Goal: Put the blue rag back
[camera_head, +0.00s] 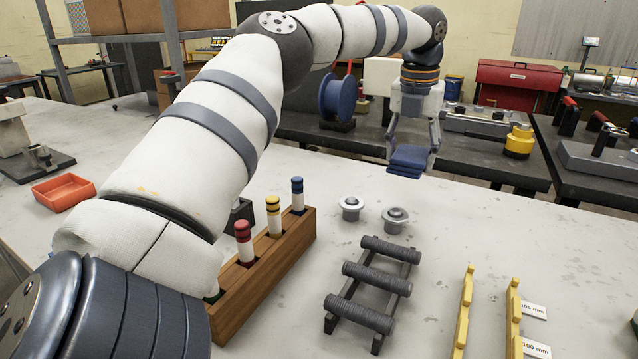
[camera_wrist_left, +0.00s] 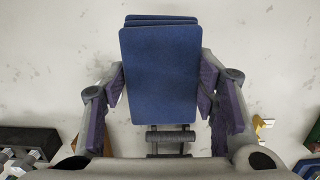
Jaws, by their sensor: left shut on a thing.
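The blue rag (camera_head: 409,160) is a folded stack of flat blue cloth. My left gripper (camera_head: 412,146) is shut on it and holds it above the far part of the pale bench (camera_head: 560,235). In the left wrist view the rag (camera_wrist_left: 160,75) fills the middle, with the two fingers (camera_wrist_left: 160,95) pressed against its left and right edges. My right gripper is not in view.
A wooden rack (camera_head: 265,275) with several colour-banded handles stands left of centre. Two metal knobs and a dark roller stand (camera_head: 372,285) are right of it. Yellow rails (camera_head: 513,315) lie at the right front. An orange tray (camera_head: 64,191) sits at left.

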